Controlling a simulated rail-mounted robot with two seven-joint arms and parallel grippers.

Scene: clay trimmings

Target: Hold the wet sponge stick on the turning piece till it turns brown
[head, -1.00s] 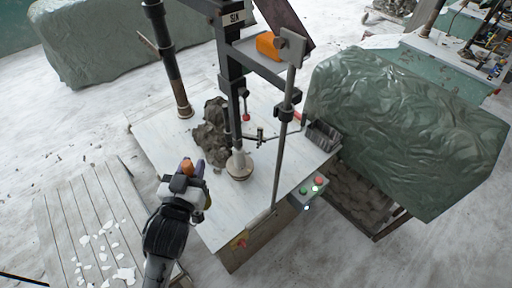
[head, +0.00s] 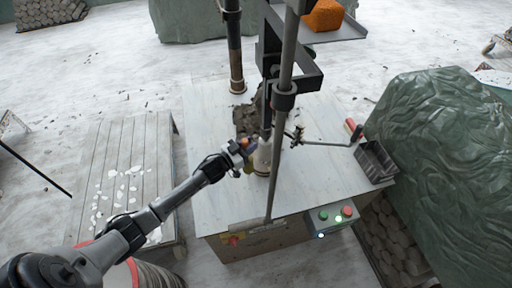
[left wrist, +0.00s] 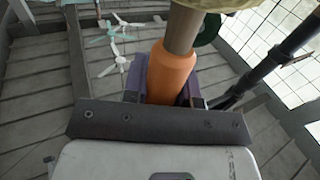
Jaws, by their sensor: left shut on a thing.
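The stick's grey-brown shaft runs up to a pale yellowish sponge (left wrist: 215,4), cut off by the top edge. I cannot tell whether the sponge touches the piece. My right gripper is not in view.
Brown clay trimmings (head: 247,120) lie behind the piece. A dark post and rod stand close around it. A control box (head: 332,218) with green and red buttons is on the front, a grey bin (head: 376,161) on the right. A slatted pallet (head: 115,170) lies left.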

